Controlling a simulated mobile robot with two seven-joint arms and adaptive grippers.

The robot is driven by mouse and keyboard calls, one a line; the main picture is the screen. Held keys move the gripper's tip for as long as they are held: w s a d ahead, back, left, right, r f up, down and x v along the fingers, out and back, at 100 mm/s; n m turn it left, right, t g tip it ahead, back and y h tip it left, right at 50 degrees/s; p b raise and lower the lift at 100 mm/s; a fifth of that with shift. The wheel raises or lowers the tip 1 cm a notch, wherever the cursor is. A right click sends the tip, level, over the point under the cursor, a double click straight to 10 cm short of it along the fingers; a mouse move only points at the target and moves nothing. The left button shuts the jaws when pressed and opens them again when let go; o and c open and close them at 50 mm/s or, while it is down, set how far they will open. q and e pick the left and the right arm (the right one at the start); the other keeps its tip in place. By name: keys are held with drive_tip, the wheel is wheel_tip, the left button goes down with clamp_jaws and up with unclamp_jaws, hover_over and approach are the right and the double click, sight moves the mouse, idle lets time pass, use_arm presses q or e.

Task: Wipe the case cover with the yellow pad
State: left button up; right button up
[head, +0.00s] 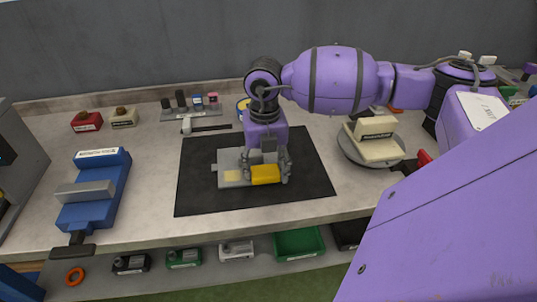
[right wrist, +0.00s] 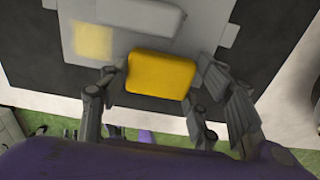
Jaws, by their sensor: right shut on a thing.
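The yellow pad (head: 265,174) is held by my right gripper (head: 266,166), low at the front part of the grey case cover (head: 232,183). In the right wrist view the pad (right wrist: 160,76) sits between the fingers (right wrist: 162,82), over the cover's near edge; I cannot tell if it touches. The cover (right wrist: 212,19) lies on the black mat (head: 310,180). A pale yellow patch (head: 234,176) shows on the cover left of the pad, and it also shows in the right wrist view (right wrist: 93,40). My left gripper is not in view.
A blue vise (head: 95,190) stands left of the mat. A round turntable (head: 352,155) with a cream part (head: 376,143) stands to the right. Small blocks and a rack (head: 205,106) line the back. A lower shelf holds a green bin (head: 299,243). The mat's left part is clear.

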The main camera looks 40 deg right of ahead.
sight(252, 172)
drive_tip(key=shift+w+a+f+b, duration=0.1)
drive_tip(key=shift+w+a+b, duration=0.25)
drive_tip(key=shift+a, duration=0.3)
drive_tip(key=shift+w+a+b, duration=0.1)
drive_tip(key=shift+w+a, duration=0.35)
drive_tip(key=shift+a, duration=0.2)
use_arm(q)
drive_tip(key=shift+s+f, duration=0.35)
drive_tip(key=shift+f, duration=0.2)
use_arm(e)
drive_tip(key=shift+a, duration=0.1)
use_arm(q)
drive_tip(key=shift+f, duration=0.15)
use_arm(e)
drive_tip(key=shift+w+a, duration=0.45)
drive_tip(key=shift+a, duration=0.2)
drive_tip(key=shift+w+a, duration=0.45)
drive_tip(key=shift+a, duration=0.2)
drive_tip(key=shift+w+a, duration=0.4)
drive_tip(key=shift+a, duration=0.25)
drive_tip(key=shift+w+a, duration=0.35)
drive_tip(key=shift+a, duration=0.3)
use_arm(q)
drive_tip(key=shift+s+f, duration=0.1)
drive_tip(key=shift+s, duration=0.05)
use_arm(e)
drive_tip(key=shift+d, duration=0.1)
